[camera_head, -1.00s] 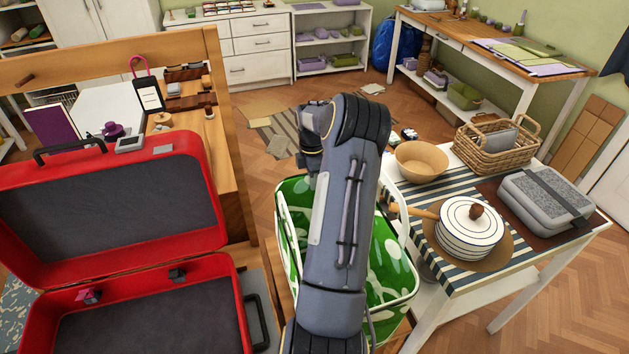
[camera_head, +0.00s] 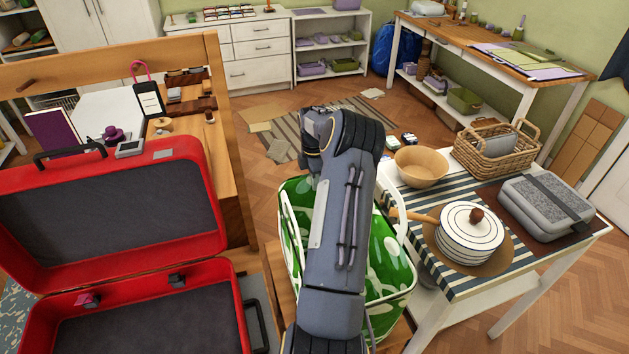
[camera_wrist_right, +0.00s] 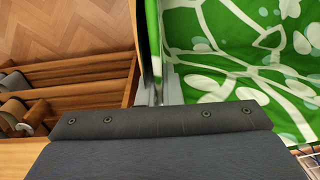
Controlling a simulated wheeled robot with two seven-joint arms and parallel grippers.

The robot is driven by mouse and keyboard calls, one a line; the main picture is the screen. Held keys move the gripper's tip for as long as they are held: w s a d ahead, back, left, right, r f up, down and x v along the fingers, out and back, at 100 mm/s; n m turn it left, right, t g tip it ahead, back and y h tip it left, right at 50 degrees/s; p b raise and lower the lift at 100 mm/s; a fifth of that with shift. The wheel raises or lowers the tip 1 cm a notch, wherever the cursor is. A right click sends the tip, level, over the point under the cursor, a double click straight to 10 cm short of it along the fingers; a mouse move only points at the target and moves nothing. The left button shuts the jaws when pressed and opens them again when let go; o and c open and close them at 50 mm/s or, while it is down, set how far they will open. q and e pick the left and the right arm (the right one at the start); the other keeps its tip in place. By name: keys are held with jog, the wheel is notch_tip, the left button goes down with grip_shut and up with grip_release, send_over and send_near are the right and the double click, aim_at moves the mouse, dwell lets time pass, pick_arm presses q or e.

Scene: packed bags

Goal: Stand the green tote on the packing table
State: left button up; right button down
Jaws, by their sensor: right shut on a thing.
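The green tote (camera_head: 388,262) has a white leaf-like pattern and pale trim with a white handle loop. In the head view it is partly hidden behind my right arm, left of the striped-cloth table. My right gripper (camera_wrist_right: 157,93) is shut on the tote's edge in the right wrist view, where the tote's green cloth (camera_wrist_right: 240,60) fills the upper right. In the head view the fingertips are hidden by my arm. A white table (camera_head: 435,306) with a striped runner stands right of the tote; I cannot tell if it is the packing table. My left gripper is not in view.
An open red suitcase (camera_head: 205,218) lies at the left. A wooden surface (camera_head: 284,288) is below and beside the tote. The white table bears a bowl (camera_head: 421,168), stacked plates (camera_head: 466,238), a wicker basket (camera_head: 500,150) and a grey case (camera_head: 545,207). Wooden floor (camera_head: 240,140) lies beyond.

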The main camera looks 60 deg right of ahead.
jog(key=c, duration=1.6)
grip_release()
notch_tip(320, 180, up, 12)
jog(key=shift+w+d+r, duration=0.15)
jog(key=shift+w+d, duration=0.05)
jog(key=shift+w, duration=0.1)
jog(key=w+a+r+m+t, duration=0.15)
jog(key=a+r, duration=0.25)
jog(key=a, duration=0.5)
jog(key=w+a+r+m+t, duration=0.1)
jog(key=w+a+r, duration=0.15)
jog(key=a, duration=0.65)
jog(key=w+a+r+m+t, duration=0.15)
jog(key=a+r, duration=0.25)
jog(key=a, duration=0.5)
jog(key=s+a+f+m+t+y, duration=0.1)
jog(key=s+a+f+m, duration=0.2)
jog(key=s+a, duration=0.4)
jog(key=s+a+f+m+t+y, duration=0.1)
jog(key=s+a, duration=0.6)
jog(key=a, duration=0.8)
notch_tip(320, 180, down, 2)
jog(key=m+y, duration=0.1)
jog(key=m, duration=0.1)
jog(key=shift+s+m, duration=0.3)
jog(key=shift+m, duration=0.1)
jog(key=shift+f, duration=0.1)
